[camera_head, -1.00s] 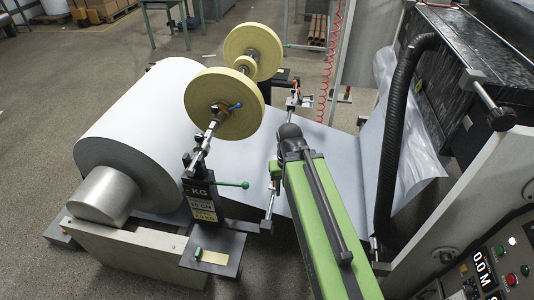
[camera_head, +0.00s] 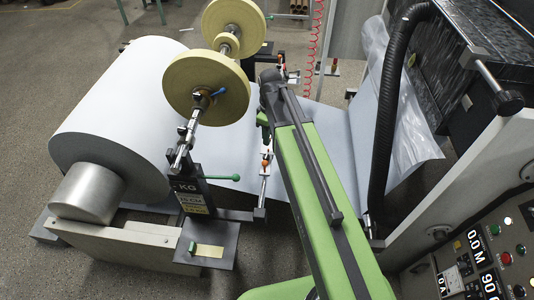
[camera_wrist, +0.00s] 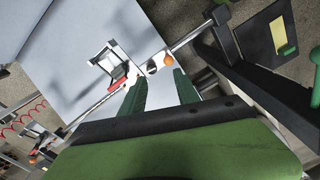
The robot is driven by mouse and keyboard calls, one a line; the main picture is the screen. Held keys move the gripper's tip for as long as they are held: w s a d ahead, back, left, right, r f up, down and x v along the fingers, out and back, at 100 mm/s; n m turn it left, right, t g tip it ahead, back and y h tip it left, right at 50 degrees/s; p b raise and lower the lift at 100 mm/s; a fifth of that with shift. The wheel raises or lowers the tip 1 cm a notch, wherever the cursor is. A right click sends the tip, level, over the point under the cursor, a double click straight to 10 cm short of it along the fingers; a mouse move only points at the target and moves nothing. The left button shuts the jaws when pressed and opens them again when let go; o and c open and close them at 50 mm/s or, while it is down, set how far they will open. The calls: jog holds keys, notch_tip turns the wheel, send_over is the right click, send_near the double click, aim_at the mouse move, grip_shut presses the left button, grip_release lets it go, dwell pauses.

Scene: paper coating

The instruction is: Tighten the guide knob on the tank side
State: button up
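A guide rod crosses the pale paper web. It carries an orange knob (camera_head: 265,166) on its near part, seen also in the wrist view (camera_wrist: 168,60) beside a metal bracket (camera_wrist: 106,58) with a red part. Another small orange knob (camera_wrist: 32,157) sits at the far end of the rod. I cannot tell which knob is on the tank side. My gripper (camera_wrist: 158,80) has two dark green fingers spread apart and nothing between them. The near knob lies just beyond the fingertips, close to the right finger. In the head view my gripper (camera_head: 262,126) hangs above the rod.
A large paper roll (camera_head: 120,110) lies at left on its stand. Two yellow discs (camera_head: 207,88) stand beside it. A black stand with a green lever (camera_head: 222,178) is near the rod. A black hose (camera_head: 388,110) and control panel (camera_head: 495,255) are at right.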

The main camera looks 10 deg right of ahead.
jog(key=w+n, duration=0.4)
jog(key=n+b, duration=0.1)
jog(key=b, duration=1.7)
send_near(266, 157)
notch_tip(266, 157, down, 9)
jog(key=shift+w+r, duration=0.1)
jog(key=shift+p, duration=0.3)
jog(key=shift+r, duration=0.1)
jog(key=shift+c, duration=0.4)
